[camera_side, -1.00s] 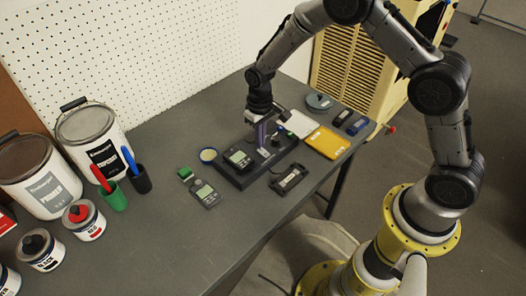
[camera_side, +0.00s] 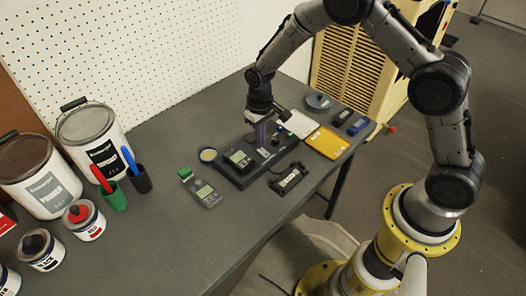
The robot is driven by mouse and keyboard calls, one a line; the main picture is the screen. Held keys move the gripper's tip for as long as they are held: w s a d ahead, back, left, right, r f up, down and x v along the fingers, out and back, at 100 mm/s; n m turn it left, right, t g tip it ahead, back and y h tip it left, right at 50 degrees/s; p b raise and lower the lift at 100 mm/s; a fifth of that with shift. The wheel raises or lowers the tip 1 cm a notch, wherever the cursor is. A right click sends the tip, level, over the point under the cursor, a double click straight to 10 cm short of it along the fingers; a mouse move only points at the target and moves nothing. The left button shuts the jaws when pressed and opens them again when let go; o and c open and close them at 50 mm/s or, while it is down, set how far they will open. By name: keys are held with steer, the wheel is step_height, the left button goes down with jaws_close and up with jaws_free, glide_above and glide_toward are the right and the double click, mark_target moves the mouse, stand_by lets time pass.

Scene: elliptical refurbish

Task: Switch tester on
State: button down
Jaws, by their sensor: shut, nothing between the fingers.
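The tester appears to be the dark flat unit (camera_side: 228,171) on the table, with a grey device with a small screen (camera_side: 240,159) seated on it. My gripper (camera_side: 261,146) points down over the right part of this unit, close to its top. The fingers are shut with nothing between them. Whether the fingertips touch the unit, and any switch under them, I cannot tell. A second grey device with a screen (camera_side: 204,193) lies on the table to the left, beside a small green block (camera_side: 185,174).
A black slotted tray (camera_side: 288,179) lies in front right of the unit. A yellow tray (camera_side: 327,143) and a white tray (camera_side: 299,124) lie behind right. A round tin (camera_side: 208,155) is at the left. Paint cans (camera_side: 91,140) and pen cups (camera_side: 115,197) stand far left. The front table is clear.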

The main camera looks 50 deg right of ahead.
mark_target(261, 150)
steer(key=shift+f, duration=1)
stand_by(0.5)
steer(key=shift+r, duration=3.6)
